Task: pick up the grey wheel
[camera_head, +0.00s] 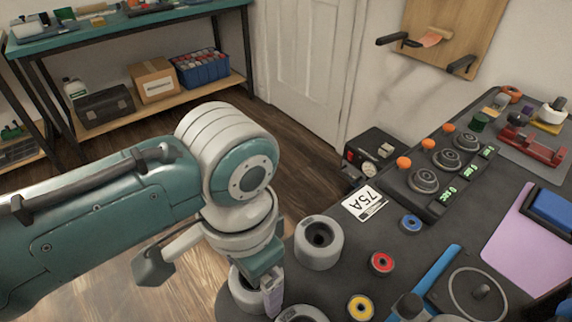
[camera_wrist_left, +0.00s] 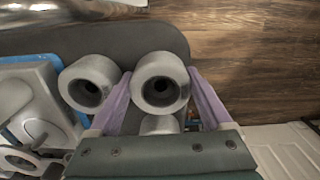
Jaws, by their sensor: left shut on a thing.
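A grey wheel (camera_wrist_left: 160,66) with a dark central hole sits between the fingers of my left gripper (camera_wrist_left: 160,76) in the left wrist view. My left gripper is shut on this wheel. In the head view the held wheel (camera_head: 240,292) is at the near left edge of the table, partly hidden by my gripper (camera_head: 268,288). A second grey wheel (camera_head: 318,246) stands just right of the gripper, and also shows in the wrist view (camera_wrist_left: 88,82). A third grey wheel (camera_head: 302,315) is cut off at the bottom of the head view.
A blue tool (camera_head: 432,280) lies at right. Wooden floor lies beyond the table's left edge.

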